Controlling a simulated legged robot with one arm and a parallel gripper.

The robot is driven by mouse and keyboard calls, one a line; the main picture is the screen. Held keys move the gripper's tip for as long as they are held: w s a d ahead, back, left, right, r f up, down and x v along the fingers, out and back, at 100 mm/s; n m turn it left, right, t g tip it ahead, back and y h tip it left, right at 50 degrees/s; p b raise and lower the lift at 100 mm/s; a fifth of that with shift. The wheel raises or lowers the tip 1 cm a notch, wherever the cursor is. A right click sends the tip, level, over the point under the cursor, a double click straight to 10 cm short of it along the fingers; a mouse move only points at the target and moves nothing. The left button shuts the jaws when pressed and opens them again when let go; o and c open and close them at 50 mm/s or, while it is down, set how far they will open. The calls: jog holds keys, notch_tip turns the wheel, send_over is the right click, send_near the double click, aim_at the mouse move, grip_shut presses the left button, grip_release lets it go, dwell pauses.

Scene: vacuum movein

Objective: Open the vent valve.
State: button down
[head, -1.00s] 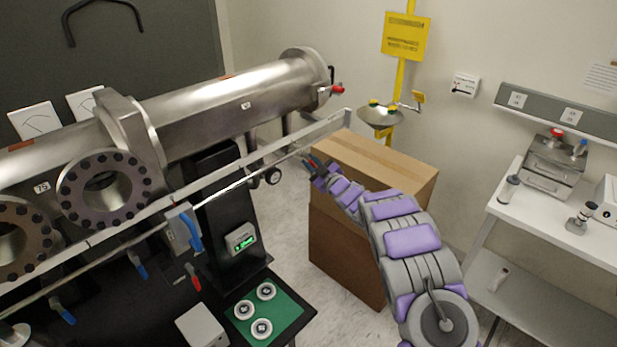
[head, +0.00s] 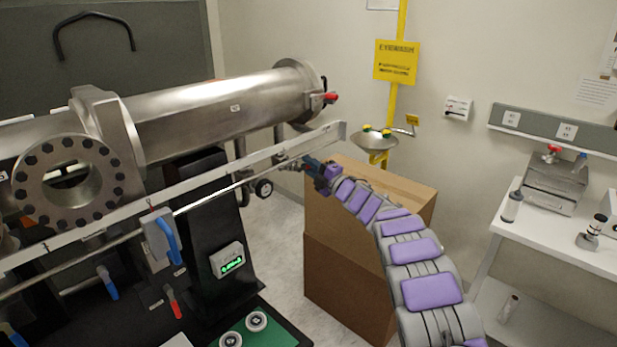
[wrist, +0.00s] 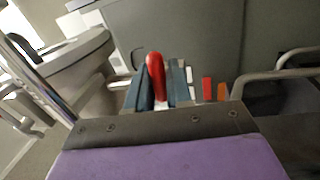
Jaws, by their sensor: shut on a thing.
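My gripper (head: 308,163) reaches the small valve fitting (head: 288,166) at the right end of the thin steel pipe, below the white rail. In the wrist view, the blue-grey fingers of my gripper (wrist: 158,88) are shut on a red lever handle (wrist: 155,74), which stands between them with its rounded tip showing above. The lower part of the handle is hidden between the fingers. In the head view the gripper hides this handle. No label on the valve is readable.
A large steel chamber (head: 225,103) with a separate red handle (head: 331,97) is above and left. A cardboard box (head: 348,250) stands beneath my arm. A yellow eyewash station (head: 374,141) is behind. A white bench (head: 555,226) is at right.

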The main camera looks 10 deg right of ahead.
jog(key=shift+r+n+y+b, duration=0.1)
jog(key=shift+n+y+b, duration=0.3)
jog(key=shift+n, duration=0.7)
jog(key=shift+r, duration=0.3)
jog(key=c, duration=1.2)
grip_release()
jog(key=shift+s+d, duration=0.1)
jog(key=shift+d, duration=0.05)
jog(key=v, duration=0.8)
jog(key=p+v, duration=0.1)
jog(key=v, duration=0.8)
jog(key=shift+s+d+r, duration=0.1)
jog(key=shift+d+r, duration=0.05)
jog(key=shift+r, duration=0.05)
jog(key=shift+r+h, duration=0.1)
jog(key=shift+h, duration=0.2)
